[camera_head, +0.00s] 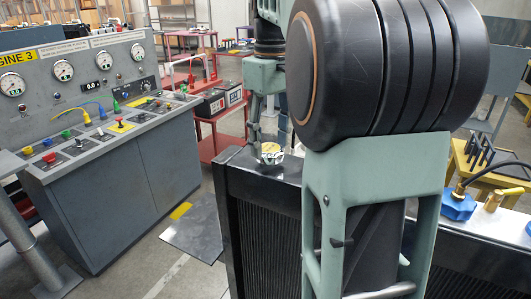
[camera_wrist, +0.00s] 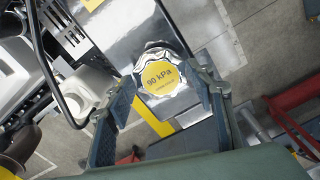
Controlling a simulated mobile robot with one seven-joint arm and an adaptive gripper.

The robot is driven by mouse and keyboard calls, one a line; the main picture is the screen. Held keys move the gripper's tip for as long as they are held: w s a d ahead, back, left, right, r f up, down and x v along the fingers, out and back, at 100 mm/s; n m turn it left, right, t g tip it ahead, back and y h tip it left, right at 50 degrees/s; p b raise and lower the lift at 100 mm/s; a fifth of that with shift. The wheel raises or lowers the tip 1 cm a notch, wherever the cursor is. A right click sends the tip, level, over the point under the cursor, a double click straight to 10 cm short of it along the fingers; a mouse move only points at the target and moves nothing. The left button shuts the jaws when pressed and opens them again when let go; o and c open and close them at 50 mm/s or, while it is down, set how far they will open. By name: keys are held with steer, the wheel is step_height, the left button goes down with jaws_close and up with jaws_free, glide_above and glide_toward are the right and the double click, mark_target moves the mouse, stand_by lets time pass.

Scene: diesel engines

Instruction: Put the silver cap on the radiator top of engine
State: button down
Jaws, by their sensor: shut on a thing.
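The silver cap (camera_wrist: 161,77) has a lobed rim and a yellow face reading 90 kPa. In the head view the cap (camera_head: 271,154) is at the glossy top of the dark radiator (camera_head: 236,165), near its far left end. My gripper (camera_wrist: 162,72) has one finger on each side of the cap and is shut on it. In the head view my gripper (camera_head: 268,143) points down at the cap, partly hidden by my arm. The cap looks about level. I cannot tell whether it touches the radiator top or the filler neck, which is hidden beneath it.
A grey control console (camera_head: 125,150) with gauges stands at the left. A red cart (camera_head: 207,143) with batteries (camera_head: 222,101) is behind the radiator. A blue cap (camera_head: 458,206) and a brass fitting (camera_head: 491,201) are at the right. My arm hides much of the middle.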

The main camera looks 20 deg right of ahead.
mark_target(270, 148)
steer(key=shift+s+a+f+b, duration=0.15)
steer(key=shift+f+b, duration=0.4)
steer(key=shift+f, duration=0.2)
steer(key=shift+f, duration=0.15)
steer(key=c, duration=0.9)
jaws_free()
step_height(270, 148, up, 12)
steer(key=shift+r+p, duration=0.2)
steer(key=shift+p, duration=1)
